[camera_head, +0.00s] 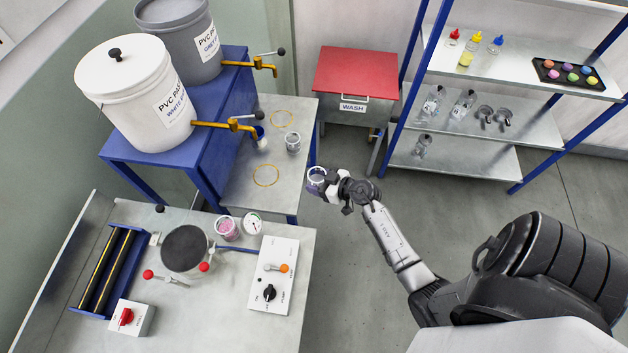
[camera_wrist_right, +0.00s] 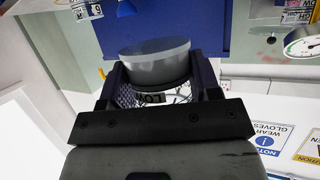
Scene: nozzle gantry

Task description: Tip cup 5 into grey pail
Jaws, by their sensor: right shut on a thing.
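The grey pail (camera_head: 187,48), labelled grey, stands at the back left on the blue stand beside the white pail (camera_head: 138,97). Its top is partly cut off by the picture edge. My right gripper (camera_head: 328,181) is shut on a small clear cup (camera_head: 316,176), held in the air right of the small steel table. In the right wrist view the cup (camera_wrist_right: 156,66) sits between both fingers, with grey at its top and partly hidden lettering on its side. I cannot read a number on it. My left gripper is not in view.
Another cup (camera_head: 292,141) stands on the steel table (camera_head: 240,192) near two yellow rings. Brass taps (camera_head: 232,123) stick out from the pails. A pink-filled cup (camera_head: 227,229) and a gauge (camera_head: 252,223) are on the front bench. A red-lidded wash bin (camera_head: 356,72) stands behind.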

